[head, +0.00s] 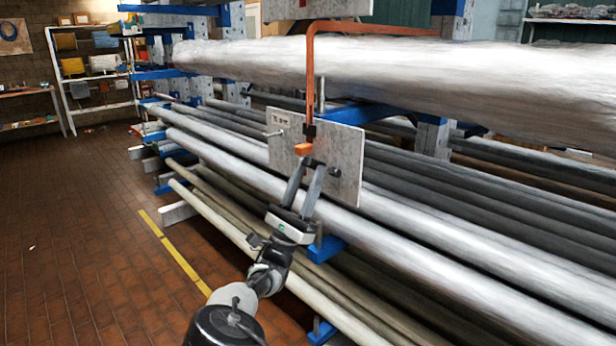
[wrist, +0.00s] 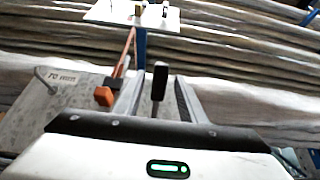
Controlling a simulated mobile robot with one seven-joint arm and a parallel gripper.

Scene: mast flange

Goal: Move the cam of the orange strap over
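The orange strap (head: 310,80) hangs from above past the large upper pipe to a lower grey plate (head: 345,160). A dark fitting (head: 309,130) sits near its lower end, with an orange block (head: 303,149) below; I take this block to be the cam. In the wrist view the orange block (wrist: 104,96) lies just left of my left finger, outside the jaws. My gripper (head: 313,164) is in front of the plate, below the block. Its fingers are apart in the wrist view, with a dark handle (wrist: 159,82) showing between them; contact cannot be told.
Long pipes lie on a blue rack behind and on both sides of the plate. The large pipe (head: 400,70) overhangs the plate. A metal peg (head: 274,133) sticks out at the plate's left.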

